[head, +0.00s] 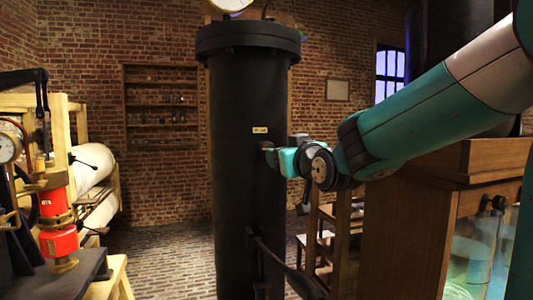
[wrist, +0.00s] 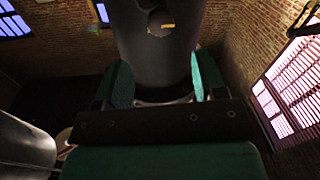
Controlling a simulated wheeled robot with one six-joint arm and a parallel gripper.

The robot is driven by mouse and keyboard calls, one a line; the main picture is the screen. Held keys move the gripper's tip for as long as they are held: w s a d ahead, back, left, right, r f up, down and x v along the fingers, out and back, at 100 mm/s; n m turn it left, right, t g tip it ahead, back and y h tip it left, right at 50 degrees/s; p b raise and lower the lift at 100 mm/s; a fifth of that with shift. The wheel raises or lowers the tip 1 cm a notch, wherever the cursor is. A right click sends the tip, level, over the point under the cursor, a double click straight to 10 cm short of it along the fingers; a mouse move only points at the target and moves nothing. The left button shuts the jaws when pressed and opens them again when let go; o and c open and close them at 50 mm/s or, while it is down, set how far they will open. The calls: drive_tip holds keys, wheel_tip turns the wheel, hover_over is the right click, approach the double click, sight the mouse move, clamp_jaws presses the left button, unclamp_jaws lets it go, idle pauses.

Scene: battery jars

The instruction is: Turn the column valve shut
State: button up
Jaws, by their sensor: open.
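The tall black column (head: 238,190) stands upright in the middle of the head view, with a wide flanged top. It also fills the upper middle of the wrist view (wrist: 160,50). My gripper (head: 276,157) is at the column's right side, just below a small pale label (head: 260,130). In the wrist view its two teal fingers (wrist: 163,78) are apart, one on each side of the dark column. I cannot tell whether they touch anything. A dark lever-like fitting (head: 268,247) sticks out low on the column. I cannot make out for certain which part is the valve.
A wooden cabinet (head: 415,225) with a glass front stands at the right, under my arm. A wooden frame with red cylinders (head: 57,208) and a gauge is at the left. A wooden chair (head: 340,225) stands behind the column. Brick floor (head: 165,260) is clear left of the column.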

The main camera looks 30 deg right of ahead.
sight(267, 147)
drive_tip(key=p+x, duration=0.4)
drive_tip(key=x, duration=0.7)
drive_tip(key=shift+w+r, duration=0.15)
drive_tip(key=c, duration=0.9)
